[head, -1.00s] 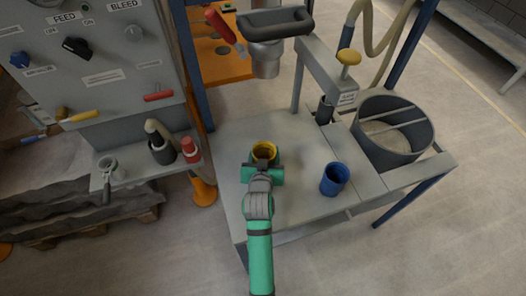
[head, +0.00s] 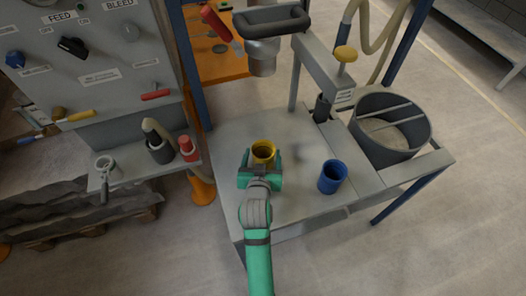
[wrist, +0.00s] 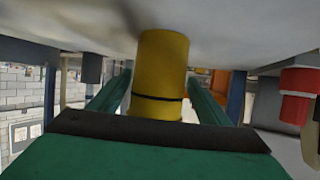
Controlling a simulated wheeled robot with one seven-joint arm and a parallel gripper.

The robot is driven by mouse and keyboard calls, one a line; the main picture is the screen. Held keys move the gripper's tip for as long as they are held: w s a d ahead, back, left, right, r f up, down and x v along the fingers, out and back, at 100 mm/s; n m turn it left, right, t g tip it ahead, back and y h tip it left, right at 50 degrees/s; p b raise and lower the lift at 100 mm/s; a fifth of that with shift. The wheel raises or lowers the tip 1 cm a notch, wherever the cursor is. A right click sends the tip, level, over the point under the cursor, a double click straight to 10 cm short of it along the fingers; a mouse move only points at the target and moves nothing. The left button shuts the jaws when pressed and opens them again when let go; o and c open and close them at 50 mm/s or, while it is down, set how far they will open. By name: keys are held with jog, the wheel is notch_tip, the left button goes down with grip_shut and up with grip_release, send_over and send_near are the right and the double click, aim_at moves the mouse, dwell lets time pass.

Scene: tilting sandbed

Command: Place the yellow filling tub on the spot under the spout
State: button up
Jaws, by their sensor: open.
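The yellow filling tub (head: 263,149) stands upright on the grey bench top, left of the blue tub. My gripper (head: 260,165) is low at the near side of the yellow tub, its jaws open. In the wrist view, which looks upside down, the yellow tub (wrist: 162,70) is between the two green fingers (wrist: 160,95), with a gap seen on each side. A grey cylinder (head: 262,62) under a black handle hangs behind the bench. A dark nozzle (head: 323,107) sits under the arm with the yellow knob. I cannot tell which is the spout, and no marked spot is clear.
A blue tub (head: 332,177) stands to the right on the bench (head: 295,200). A large round bin (head: 390,127) is at its right end. A panel with a shelf (head: 120,170), holding a red bottle (head: 188,148) and dark cup, is at the left. The bench middle is clear.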

jog(key=v, duration=0.8)
jog(key=shift+r, duration=0.1)
jog(key=shift+s, duration=0.25)
jog(key=shift+n+y, duration=0.3)
jog(key=s+f, duration=0.1)
jog(key=s, duration=0.1)
jog(key=s+f, duration=0.1)
jog(key=s, duration=0.1)
jog(key=s+f, duration=0.2)
jog(key=shift+s+d, duration=0.2)
jog(key=shift+n+t, duration=0.3)
jog(key=s, duration=0.2)
jog(key=s+f, duration=0.1)
jog(key=s, duration=0.2)
jog(key=s+f, duration=0.1)
jog(key=s, duration=0.1)
jog(key=shift+s, duration=0.3)
jog(key=s+r+t, duration=0.1)
jog(key=s+r, duration=0.2)
jog(key=s, duration=1.2)
jog(key=shift+s, duration=0.4)
jog(key=shift+a, duration=0.15)
